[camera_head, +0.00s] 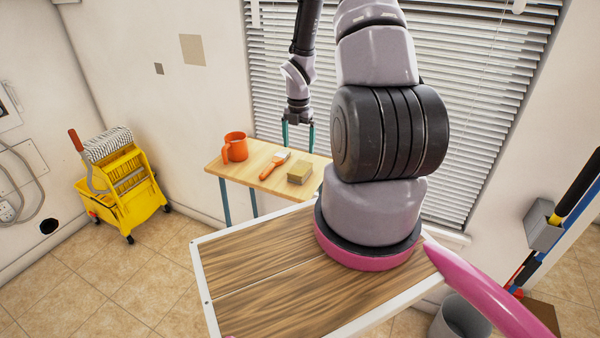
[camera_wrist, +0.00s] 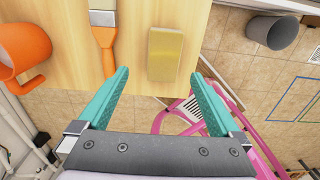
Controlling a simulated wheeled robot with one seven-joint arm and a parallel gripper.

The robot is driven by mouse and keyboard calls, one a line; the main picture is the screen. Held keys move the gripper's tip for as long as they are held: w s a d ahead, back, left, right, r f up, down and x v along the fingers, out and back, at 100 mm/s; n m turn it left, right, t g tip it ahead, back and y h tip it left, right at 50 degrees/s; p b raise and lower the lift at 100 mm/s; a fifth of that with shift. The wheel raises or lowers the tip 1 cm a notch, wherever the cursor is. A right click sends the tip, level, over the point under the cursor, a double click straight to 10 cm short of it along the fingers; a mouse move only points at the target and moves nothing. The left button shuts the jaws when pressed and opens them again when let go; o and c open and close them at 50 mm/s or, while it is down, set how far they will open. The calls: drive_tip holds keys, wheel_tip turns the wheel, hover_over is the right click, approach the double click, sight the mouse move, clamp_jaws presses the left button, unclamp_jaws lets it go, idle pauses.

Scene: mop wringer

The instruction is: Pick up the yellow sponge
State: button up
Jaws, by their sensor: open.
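The yellow sponge (camera_head: 299,173) is a small block lying on the wooden table (camera_head: 222,168), near its front edge. In the wrist view the sponge (camera_wrist: 165,54) lies flat on the table, ahead of my fingertips and between their lines, a little right of the brush. My gripper (camera_head: 298,137) hangs above the table's far side, pointing down. Its teal fingers (camera_wrist: 160,82) are spread wide with nothing between them. They do not appear to touch the sponge. How high they are above the table is hard to tell.
An orange-handled brush (camera_head: 275,165) lies left of the sponge, and an orange mug (camera_head: 235,147) stands further left. A yellow mop wringer bucket (camera_head: 125,190) is on the floor at left. Window blinds (camera_head: 480,90) are behind the table. A grey bin (camera_head: 461,318) stands at lower right.

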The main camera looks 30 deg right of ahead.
hover_over(301, 166)
drive_tip(key=f, duration=0.4)
drive_tip(key=shift+w+a, duration=0.1)
drive_tip(key=shift+a, duration=0.25)
drive_tip(key=shift+d+f, duration=0.2)
drive_tip(key=shift+f, duration=1.25)
drive_tip(key=shift+d+f, duration=0.2)
drive_tip(key=shift+f, duration=1.25)
drive_tip(key=c, duration=1.3)
